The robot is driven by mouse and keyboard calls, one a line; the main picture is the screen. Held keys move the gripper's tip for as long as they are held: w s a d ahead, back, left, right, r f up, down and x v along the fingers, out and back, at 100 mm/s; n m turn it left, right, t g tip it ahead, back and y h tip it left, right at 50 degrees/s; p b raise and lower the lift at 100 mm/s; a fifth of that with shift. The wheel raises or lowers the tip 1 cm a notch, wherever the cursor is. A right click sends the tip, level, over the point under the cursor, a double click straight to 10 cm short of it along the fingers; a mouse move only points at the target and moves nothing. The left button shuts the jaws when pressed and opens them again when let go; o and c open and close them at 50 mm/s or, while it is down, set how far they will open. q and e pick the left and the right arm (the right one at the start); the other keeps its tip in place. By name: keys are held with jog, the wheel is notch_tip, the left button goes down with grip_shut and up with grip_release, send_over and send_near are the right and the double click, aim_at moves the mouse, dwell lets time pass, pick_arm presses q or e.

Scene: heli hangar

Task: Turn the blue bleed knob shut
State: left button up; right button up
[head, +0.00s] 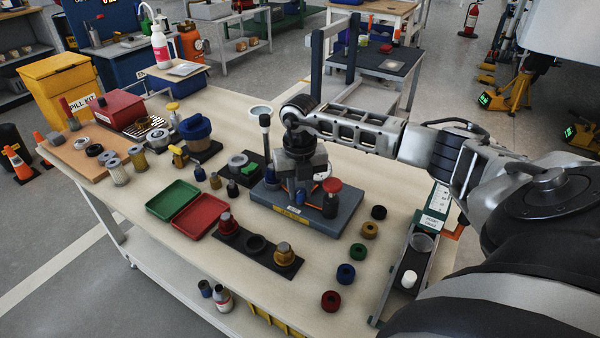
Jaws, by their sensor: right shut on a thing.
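My right gripper (297,190) points down over a grey valve block (337,222) with a yellow label on its front. Its fingers are shut on the blue bleed knob (299,197), of which only a small blue part shows between and below them. The gripper hides most of the knob, so how far it is turned cannot be told. A red knob (332,185) on a dark body stands just right of the fingers. Another small blue part (270,174) stands on the block to their left. My left gripper is not in view.
A tall dark post (266,135) stands close left of the gripper. Green (173,199) and red (199,217) trays and a dark strip with fittings (257,246) lie in front. Several coloured rings, including a blue one (346,274), lie right. A narrow tray (392,292) is at the right edge.

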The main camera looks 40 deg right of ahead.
aim_at(300, 190)
jog(key=o, duration=1)
jog(key=shift+r, duration=0.1)
notch_tip(300, 190, up, 16)
